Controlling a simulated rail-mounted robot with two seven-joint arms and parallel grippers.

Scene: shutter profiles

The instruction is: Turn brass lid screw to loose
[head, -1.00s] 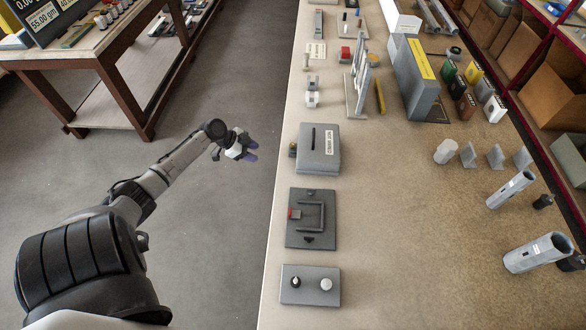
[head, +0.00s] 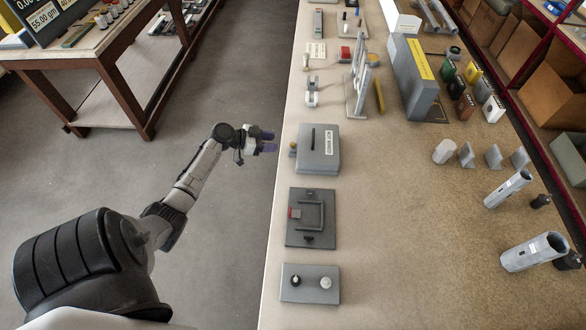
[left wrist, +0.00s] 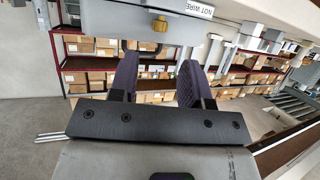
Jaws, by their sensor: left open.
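The brass lid screw (head: 293,147) sits on the left side of a grey box (head: 318,162) with a dark slot and a white label on top. In the left wrist view the brass screw (left wrist: 160,23) shows small on the box face (left wrist: 115,20), above the gap between the fingers. My left gripper (head: 269,141) is open and empty, off the table's left edge. Its purple fingers point right toward the screw, with a short gap between. The screw's turn position is too small to tell. My right gripper is not in view.
A grey plate with a bent handle (head: 311,218) and a panel with two knobs (head: 310,284) lie on the table (head: 400,240) nearer me. Upright racks (head: 358,80) and a grey block stand beyond the box.

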